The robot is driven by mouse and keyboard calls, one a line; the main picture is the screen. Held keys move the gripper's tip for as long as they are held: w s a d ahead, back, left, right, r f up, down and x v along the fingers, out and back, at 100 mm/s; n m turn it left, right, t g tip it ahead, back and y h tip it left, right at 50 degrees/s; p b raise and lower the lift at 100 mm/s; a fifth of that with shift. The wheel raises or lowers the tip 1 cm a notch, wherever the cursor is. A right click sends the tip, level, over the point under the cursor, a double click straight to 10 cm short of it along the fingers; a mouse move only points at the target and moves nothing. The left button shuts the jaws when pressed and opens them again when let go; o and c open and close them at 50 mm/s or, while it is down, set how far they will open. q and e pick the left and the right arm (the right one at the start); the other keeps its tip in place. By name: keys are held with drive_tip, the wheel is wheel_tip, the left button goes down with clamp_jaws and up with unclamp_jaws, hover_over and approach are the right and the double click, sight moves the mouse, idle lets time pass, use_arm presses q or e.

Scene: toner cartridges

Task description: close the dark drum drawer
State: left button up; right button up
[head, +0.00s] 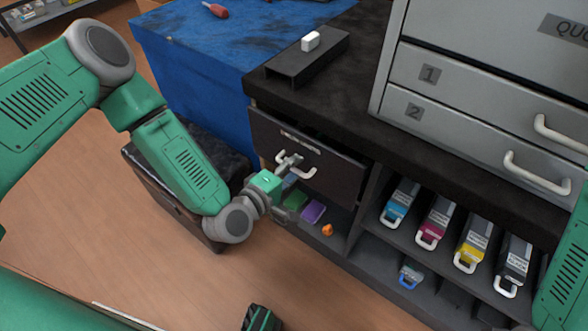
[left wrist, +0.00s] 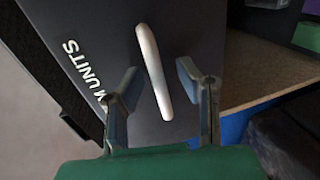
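The dark drum drawer (head: 335,178) is under the black counter, left of the cartridge shelves; how far it stands out is hard to tell. Its front fills much of the left wrist view (left wrist: 105,35), with white lettering ending in "M UNITS". Its pale bar handle (head: 308,173) also shows in the left wrist view (left wrist: 152,70). My left gripper (head: 289,160) is at the drawer front by the handle. In the left wrist view its fingers (left wrist: 158,74) are apart, one on each side of the handle, with visible gaps. My right gripper is not visible.
Cyan (head: 399,203), magenta (head: 435,221), yellow (head: 474,243) and black (head: 512,265) cartridges stand on the right shelf. A grey cabinet (head: 470,95) stands on the counter (head: 345,95). A dark bin (head: 165,190) is behind my left forearm. An orange object (head: 327,230) lies below the drawer.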

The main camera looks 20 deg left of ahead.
use_arm(q)
drive_tip(key=shift+w+a, duration=0.1)
drive_tip(key=shift+a, duration=0.05)
drive_tip(key=shift+a, duration=0.1)
clamp_jaws()
drive_tip(key=shift+w, duration=0.1)
drive_tip(key=x, duration=0.2)
drive_tip(key=b+x, duration=0.1)
drive_tip(key=x, duration=0.1)
drive_tip(key=shift+d+r, duration=0.2)
drive_tip(key=shift+r, duration=0.05)
unclamp_jaws()
drive_tip(key=shift+r, duration=0.1)
drive_tip(key=v, duration=1.2)
